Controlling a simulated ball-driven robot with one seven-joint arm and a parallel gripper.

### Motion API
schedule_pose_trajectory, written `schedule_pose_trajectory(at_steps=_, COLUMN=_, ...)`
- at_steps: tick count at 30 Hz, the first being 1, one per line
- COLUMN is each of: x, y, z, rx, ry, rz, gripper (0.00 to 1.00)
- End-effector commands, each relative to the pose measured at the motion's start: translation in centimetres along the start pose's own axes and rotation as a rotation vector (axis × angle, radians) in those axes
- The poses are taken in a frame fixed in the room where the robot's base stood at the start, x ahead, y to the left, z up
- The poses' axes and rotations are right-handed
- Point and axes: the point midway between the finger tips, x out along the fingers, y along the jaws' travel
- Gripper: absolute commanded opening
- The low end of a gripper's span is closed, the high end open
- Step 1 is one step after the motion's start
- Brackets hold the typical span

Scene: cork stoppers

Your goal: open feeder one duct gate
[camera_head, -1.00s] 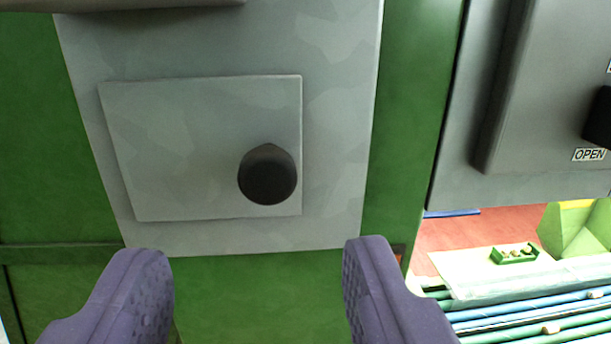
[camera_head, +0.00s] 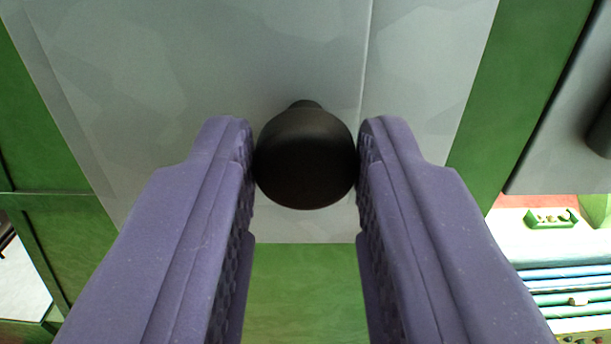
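A black round knob (camera_head: 305,178) sticks out from a flat grey square panel (camera_head: 200,70), the gate, which lies against a larger grey plate (camera_head: 430,70). The panel's right edge shows just right of the knob. Its lower part is largely hidden behind my gripper and the knob. My gripper (camera_head: 305,150) has its two purple fingers on the left and right sides of the knob. The pads look to touch it on both sides, so it is shut on the knob.
Green housing (camera_head: 310,285) surrounds the grey plate. A dark grey box (camera_head: 560,130) stands close at the right. Beyond, at lower right, are a small green tray (camera_head: 551,224) with small pieces and several blue and green rails (camera_head: 570,285).

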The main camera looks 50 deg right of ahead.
Motion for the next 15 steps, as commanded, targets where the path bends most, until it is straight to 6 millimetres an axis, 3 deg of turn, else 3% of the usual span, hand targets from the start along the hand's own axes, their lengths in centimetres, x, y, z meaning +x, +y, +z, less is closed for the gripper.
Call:
schedule_pose_trajectory(at_steps=5, x=0.0, y=0.4, z=-0.1, rx=0.001, ry=0.001, rz=0.001, gripper=0.0)
schedule_pose_trajectory(at_steps=15, x=0.0, y=6.1, z=0.0, rx=0.002, ry=0.0, rz=0.002, gripper=0.0)
